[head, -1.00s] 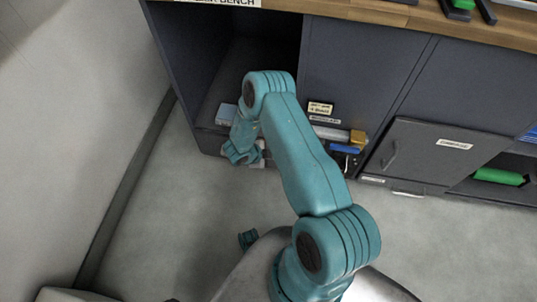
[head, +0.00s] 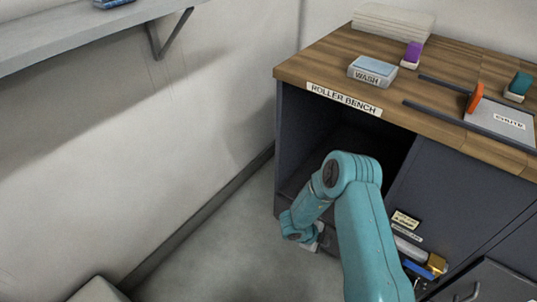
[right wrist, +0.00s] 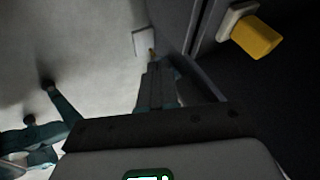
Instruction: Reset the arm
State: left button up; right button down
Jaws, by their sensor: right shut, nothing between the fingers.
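My right arm (head: 362,235) is teal and comes up from the bottom of the head view. It bends over at its elbow in front of the dark bench cabinet (head: 455,185). My right gripper (right wrist: 154,72) is shut and empty in the right wrist view, its fingers pointing away along the cabinet's dark side. In the head view the wrist end hangs low at the cabinet's open left bay, and its fingertips are hard to make out. My left gripper is not in view.
The wooden bench top (head: 330,62) carries a WASH box (head: 371,71), a purple-capped block (head: 412,54), an orange piece (head: 475,97) and a grey plate (head: 500,122). A yellow block (right wrist: 258,38) is near the gripper. A wall shelf (head: 80,38) is at upper left.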

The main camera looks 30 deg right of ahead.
jog(key=w+a+r+n+t+y, duration=0.2)
jog(key=a+n+t+y, duration=0.35)
jog(key=a+n, duration=1)
jog(key=s+a+r+n+g+y, duration=0.25)
jog(key=s+a+n+y, duration=0.35)
jog(key=s+a+n, duration=0.7)
notch_tip(320, 180, up, 24)
jog(key=w+p, duration=0.1)
jog(key=p, duration=2.3)
jog(key=shift+a+g+p, duration=0.2)
jog(key=shift+g+p, duration=0.1)
jog(key=shift+p, duration=0.1)
jog(key=shift+w+r, duration=0.1)
